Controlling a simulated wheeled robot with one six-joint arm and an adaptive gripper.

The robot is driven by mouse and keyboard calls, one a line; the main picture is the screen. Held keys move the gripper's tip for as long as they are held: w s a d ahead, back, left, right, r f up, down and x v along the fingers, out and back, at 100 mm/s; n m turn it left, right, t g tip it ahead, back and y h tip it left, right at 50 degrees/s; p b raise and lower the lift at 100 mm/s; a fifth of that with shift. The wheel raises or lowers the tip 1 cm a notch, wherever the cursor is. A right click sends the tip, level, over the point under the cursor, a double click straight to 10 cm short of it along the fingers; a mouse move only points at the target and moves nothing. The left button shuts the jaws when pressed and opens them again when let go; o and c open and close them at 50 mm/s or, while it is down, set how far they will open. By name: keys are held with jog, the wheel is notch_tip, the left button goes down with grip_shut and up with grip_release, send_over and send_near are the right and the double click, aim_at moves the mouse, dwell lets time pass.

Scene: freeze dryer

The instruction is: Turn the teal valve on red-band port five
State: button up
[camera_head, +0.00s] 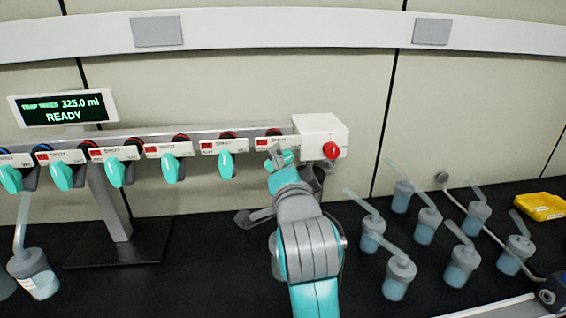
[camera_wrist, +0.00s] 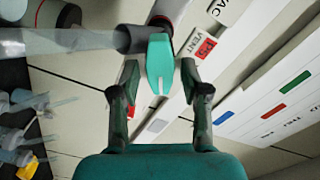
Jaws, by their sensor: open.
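A manifold rail (camera_head: 200,131) carries a row of ports with white labels and teal valves (camera_head: 226,164) hanging below. Most labels and rings in view are red; the far-left ring is blue. Port numbers are too small to read. My gripper (camera_head: 281,158) is at the rightmost port, whose label (camera_head: 277,143) has a red patch. In the wrist view, that port's teal valve (camera_wrist: 161,56) lies between the fingers of my open gripper (camera_wrist: 159,80), with a gap visible on each side. A red VENT mark (camera_wrist: 205,48) is beside it. My gripper partly hides this valve in the head view.
A white box with a red knob (camera_head: 331,151) ends the rail, right of my gripper. Several flasks (camera_head: 399,277) with tubes stand on the black bench at right, near a yellow tray (camera_head: 540,207). A display (camera_head: 63,108) reads READY. A flask (camera_head: 33,273) hangs or stands at far left.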

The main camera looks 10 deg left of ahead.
grip_shut()
